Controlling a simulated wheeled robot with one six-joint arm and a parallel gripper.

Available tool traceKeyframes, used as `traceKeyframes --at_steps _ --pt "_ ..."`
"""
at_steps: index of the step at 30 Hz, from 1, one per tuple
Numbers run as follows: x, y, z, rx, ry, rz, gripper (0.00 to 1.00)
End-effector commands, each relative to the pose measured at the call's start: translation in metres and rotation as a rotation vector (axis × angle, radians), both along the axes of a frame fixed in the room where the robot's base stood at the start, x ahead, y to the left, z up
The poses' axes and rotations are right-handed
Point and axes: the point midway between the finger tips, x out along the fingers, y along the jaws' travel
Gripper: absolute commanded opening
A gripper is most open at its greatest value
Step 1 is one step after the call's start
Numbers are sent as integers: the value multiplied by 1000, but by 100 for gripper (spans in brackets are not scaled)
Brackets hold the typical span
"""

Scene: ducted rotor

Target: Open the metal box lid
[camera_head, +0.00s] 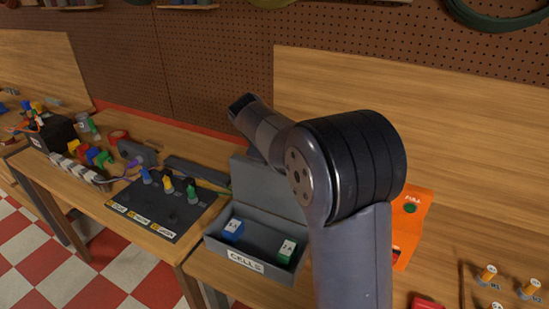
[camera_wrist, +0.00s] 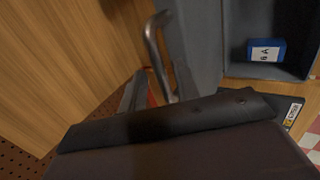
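The grey metal box (camera_head: 248,262), labelled CELLS, stands on the workbench. Its lid (camera_head: 268,188) stands raised at the back, so the box is open. A blue cell (camera_head: 233,229) and a green cell (camera_head: 286,251) lie inside. In the wrist view the lid (camera_wrist: 197,45) is seen near edge-on, with a bent metal bar (camera_wrist: 155,45), possibly its handle, beside it. The blue cell (camera_wrist: 265,50) shows in the box at right.
A dark panel (camera_head: 150,221) with coloured connectors lies left of the box. An orange board (camera_head: 412,212) and several orange-topped pegs (camera_head: 487,274) are to the right. A wooden backboard (camera_head: 460,120) and a pegboard wall rise behind the bench.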

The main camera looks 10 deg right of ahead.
Motion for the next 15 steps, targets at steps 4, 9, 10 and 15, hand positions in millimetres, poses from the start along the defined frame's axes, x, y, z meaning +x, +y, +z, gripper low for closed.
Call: traceKeyframes --at_steps 4,9,10,15 --pt "-14 12 26 3 -6 2 30" --pt "-27 22 52 1 -4 2 30" --pt "-29 24 56 1 -4 2 30" --pt "-36 28 68 0 0 -1 30"
